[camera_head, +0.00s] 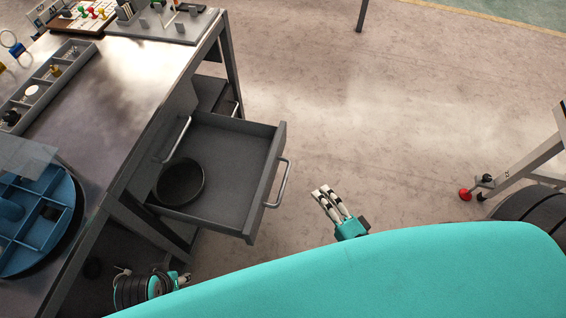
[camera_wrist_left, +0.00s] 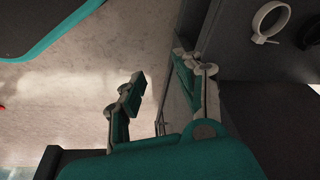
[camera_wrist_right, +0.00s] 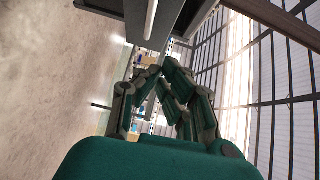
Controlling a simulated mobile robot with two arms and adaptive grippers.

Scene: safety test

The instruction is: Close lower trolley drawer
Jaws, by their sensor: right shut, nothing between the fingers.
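The grey lower drawer (camera_head: 225,160) of the trolley is pulled out to the right from under the worktop. Its bar handle (camera_head: 279,184) is on its right-hand front. A round dark dish (camera_head: 180,182) lies inside. My right gripper (camera_head: 325,190) is shut and empty, to the right of the handle and apart from it. Its fingers show close together in the right wrist view (camera_wrist_right: 167,78). My left gripper (camera_head: 184,279) is low at the left, below the drawer and partly hidden. In the left wrist view (camera_wrist_left: 160,78) its fingers stand apart with nothing visible between them.
The metal worktop (camera_head: 105,85) holds a compartment tray (camera_head: 45,82) and a blue round organiser (camera_head: 50,215). Another handle (camera_head: 177,139) shows above the open drawer. Clear floor (camera_head: 390,110) lies right of the drawer. A metal stand leg (camera_head: 530,160) is at far right.

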